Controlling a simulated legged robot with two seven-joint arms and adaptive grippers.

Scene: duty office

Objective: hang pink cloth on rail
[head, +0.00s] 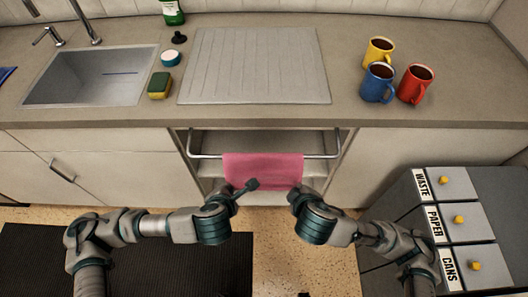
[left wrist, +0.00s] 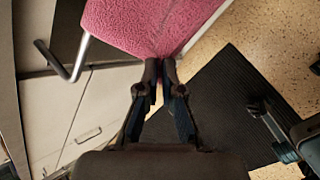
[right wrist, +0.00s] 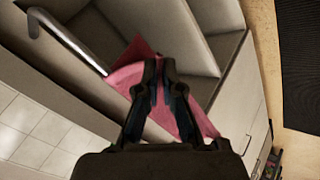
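The pink cloth (head: 263,165) lies across the middle of the metal rail (head: 206,157) under the counter, hanging down in front. It also shows in the left wrist view (left wrist: 150,22) and right wrist view (right wrist: 126,78). My left gripper (head: 252,185) is at the cloth's lower part; its fingers (left wrist: 158,64) are closed together where the cloth narrows to a pinched edge. My right gripper (head: 296,191) is at the cloth's lower right; its fingers (right wrist: 158,64) are nearly together with cloth at and behind them. The cloth's back side is mostly hidden.
Above the rail is the counter with a sink (head: 95,78), a drainboard (head: 255,65), a sponge (head: 159,86) and yellow (head: 379,51), blue (head: 377,83) and red (head: 415,84) mugs. A waste sorting unit (head: 440,215) stands at right. Open shelves lie behind the rail.

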